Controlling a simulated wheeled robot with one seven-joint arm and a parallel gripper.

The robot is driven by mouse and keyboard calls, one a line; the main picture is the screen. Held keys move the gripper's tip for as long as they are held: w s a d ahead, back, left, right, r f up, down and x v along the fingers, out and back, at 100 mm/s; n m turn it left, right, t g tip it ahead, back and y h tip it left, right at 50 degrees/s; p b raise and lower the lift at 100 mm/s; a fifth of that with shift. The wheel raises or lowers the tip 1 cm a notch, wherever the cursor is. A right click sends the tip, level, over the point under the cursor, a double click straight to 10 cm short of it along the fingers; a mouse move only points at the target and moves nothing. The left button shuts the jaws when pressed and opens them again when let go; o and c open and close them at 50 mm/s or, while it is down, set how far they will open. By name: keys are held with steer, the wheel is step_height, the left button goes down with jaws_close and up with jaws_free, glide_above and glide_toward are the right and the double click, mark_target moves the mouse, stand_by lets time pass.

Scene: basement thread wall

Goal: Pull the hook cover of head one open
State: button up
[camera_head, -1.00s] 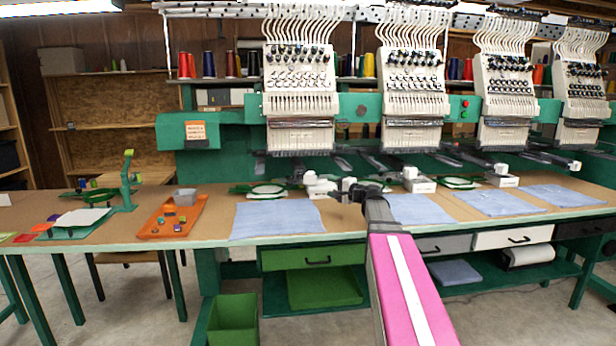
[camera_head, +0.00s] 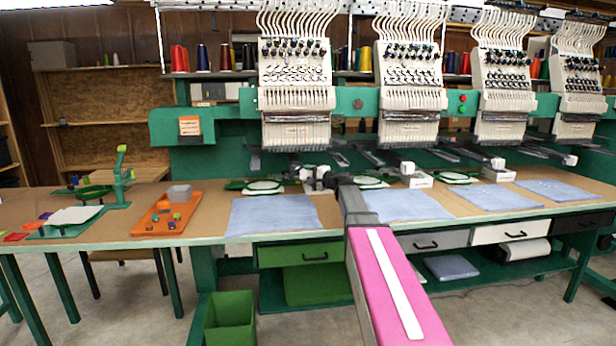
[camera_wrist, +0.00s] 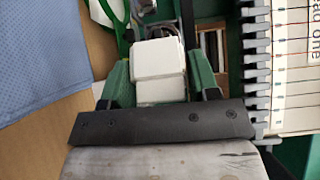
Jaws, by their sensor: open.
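The hook cover, a white blocky piece (camera_wrist: 158,62), sits in the middle of the wrist view. My gripper (camera_wrist: 157,48) has its two green fingers apart, one on each side of the white piece. I cannot tell whether either finger touches it. In the head view, my gripper (camera_head: 322,180) is small and dark below the leftmost embroidery head, head one (camera_head: 297,95), and partly hides the white piece (camera_head: 306,174). The label "ead one" shows on the white head panel (camera_wrist: 296,55) at the right of the wrist view.
A blue cloth (camera_head: 270,215) lies at the table's front edge; it also shows in the wrist view (camera_wrist: 40,50). A green hoop (camera_head: 262,187) lies just left of my gripper. An orange tray (camera_head: 160,222) and a green stand (camera_head: 122,180) stand farther left. More heads line the right.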

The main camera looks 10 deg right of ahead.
steer(key=shift+w+a, duration=0.1)
steer(key=shift+c, duration=0.3)
steer(key=c, duration=0.8)
steer(key=shift+w+d+n+g+y, duration=0.1)
steer(key=shift+d+n+g+y, duration=0.2)
steer(key=shift+n+g+y, duration=0.55)
steer(key=shift+w+d+n+g+y, duration=0.1)
steer(key=shift+d+n+g+y, duration=0.2)
steer(key=shift+n+g+y, duration=0.5)
steer(key=shift+c, duration=0.2)
steer(key=o, duration=0.9)
steer(key=shift+m, duration=0.25)
